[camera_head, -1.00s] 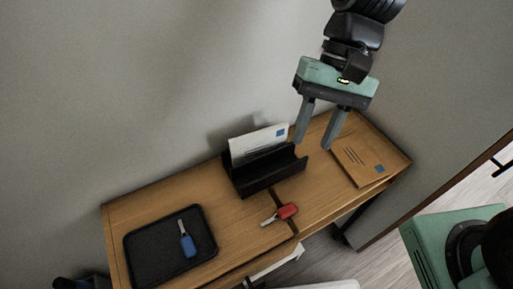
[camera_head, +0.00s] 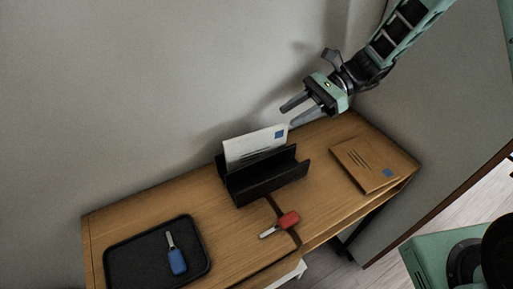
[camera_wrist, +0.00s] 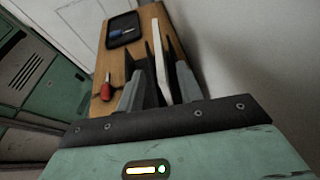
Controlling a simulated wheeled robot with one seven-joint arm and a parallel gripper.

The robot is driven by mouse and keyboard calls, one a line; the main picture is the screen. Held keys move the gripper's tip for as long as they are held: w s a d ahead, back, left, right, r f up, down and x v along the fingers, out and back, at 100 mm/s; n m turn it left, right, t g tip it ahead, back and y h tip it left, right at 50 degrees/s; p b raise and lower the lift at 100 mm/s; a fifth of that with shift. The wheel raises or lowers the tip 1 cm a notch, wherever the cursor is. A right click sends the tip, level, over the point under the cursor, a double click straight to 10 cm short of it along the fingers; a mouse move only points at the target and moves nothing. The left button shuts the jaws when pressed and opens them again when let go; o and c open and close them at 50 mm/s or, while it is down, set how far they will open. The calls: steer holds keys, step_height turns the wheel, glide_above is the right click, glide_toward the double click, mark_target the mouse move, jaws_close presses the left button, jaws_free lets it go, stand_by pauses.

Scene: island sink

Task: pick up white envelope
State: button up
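The white envelope (camera_head: 254,146) stands upright in a black holder (camera_head: 268,179) on the wooden table. Its upper part shows above the holder, with a blue stamp at its upper right. My gripper (camera_head: 287,116) is just above and to the right of the envelope, tilted with its fingers pointing left. In the wrist view my gripper (camera_wrist: 153,92) has its two fingers apart, and the envelope (camera_wrist: 160,62) appears as a thin white strip between them in the picture. It is a little ahead of the fingers; I cannot tell whether they touch it. The gripper is open and holds nothing.
A brown envelope (camera_head: 366,166) lies on the table at the right. A red-handled key (camera_head: 287,221) lies in front of the holder. A black tray (camera_head: 117,261) with a blue-handled key (camera_head: 177,262) is at the left. A grey wall (camera_head: 150,90) rises close behind the table.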

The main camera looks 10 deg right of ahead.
mark_target(276, 127)
steer(key=shift+f+p+x, duration=0.15)
steer(key=shift+p+x, duration=0.2)
steer(key=shift+x, duration=1.55)
steer(key=shift+f+p+x, duration=0.15)
steer(key=shift+p+x, duration=0.15)
steer(key=shift+x, duration=1.65)
steer(key=shift+s+d, duration=0.1)
steer(key=shift+d, duration=0.05)
jaws_close()
